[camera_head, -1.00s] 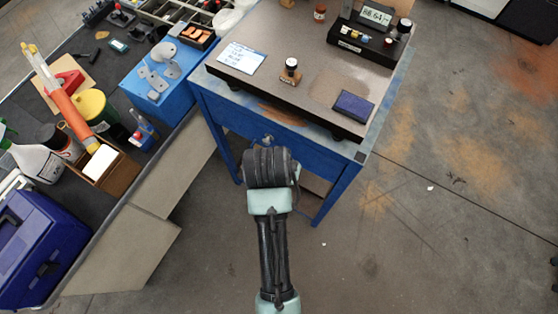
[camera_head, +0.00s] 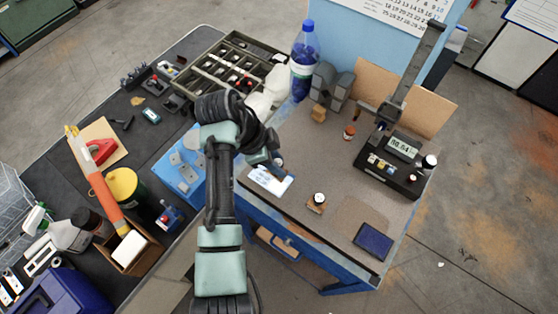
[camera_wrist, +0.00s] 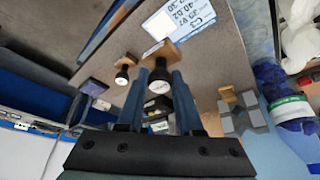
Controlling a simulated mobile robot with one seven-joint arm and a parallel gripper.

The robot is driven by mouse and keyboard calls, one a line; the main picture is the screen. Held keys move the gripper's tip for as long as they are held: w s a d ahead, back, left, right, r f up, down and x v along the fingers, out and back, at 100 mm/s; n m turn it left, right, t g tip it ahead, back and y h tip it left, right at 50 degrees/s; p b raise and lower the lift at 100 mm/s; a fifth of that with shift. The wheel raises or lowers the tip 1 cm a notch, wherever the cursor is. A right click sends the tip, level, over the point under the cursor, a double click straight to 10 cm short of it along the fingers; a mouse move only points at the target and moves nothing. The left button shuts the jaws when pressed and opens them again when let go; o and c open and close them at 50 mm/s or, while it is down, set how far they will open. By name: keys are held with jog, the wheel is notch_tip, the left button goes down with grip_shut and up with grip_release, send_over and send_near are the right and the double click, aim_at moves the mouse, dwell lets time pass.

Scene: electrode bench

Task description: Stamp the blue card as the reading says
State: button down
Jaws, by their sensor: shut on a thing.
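My gripper (camera_wrist: 162,95) is shut on the dark handle of a stamp (camera_wrist: 166,50) with a wooden base. In the head view my gripper (camera_head: 274,160) is at the card's upper edge, partly hidden by my arm. The white card (camera_head: 268,181) with blue print lies on the bench's left part; it also shows in the wrist view (camera_wrist: 182,18), beyond the stamp's base. I cannot tell whether the stamp touches it. A second stamp (camera_head: 317,201) stands right of the card. The black meter (camera_head: 390,165) has a lit display (camera_head: 402,147), about 88.64, blurred.
A dark blue pad (camera_head: 373,241) lies at the bench's front right. A small jar (camera_head: 349,131), a wooden block (camera_head: 319,113) and a blue bottle (camera_head: 303,60) stand farther back. A compartment tray (camera_head: 230,72) is on the left bench. Bench surface between card and meter is mostly clear.

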jog(key=shift+s+f, duration=0.25)
jog(key=shift+f, duration=0.3)
jog(key=f+b, duration=0.2)
jog(key=f, duration=0.1)
jog(key=shift+w+f+b, duration=0.1)
jog(key=shift+w+b, duration=0.1)
jog(key=shift+b, duration=0.15)
jog(key=shift+f+b, duration=0.6)
jog(key=shift+f, duration=0.1)
jog(key=shift+s+f+b, duration=0.1)
jog(key=shift+f+b, duration=0.3)
jog(key=shift+f, duration=0.2)
dwell(0.7)
notch_tip(320, 180, up, 5)
jog(key=p, duration=0.4)
jog(key=shift+r, duration=0.15)
jog(key=shift+r+p, duration=0.45)
jog(key=shift+r, duration=0.5)
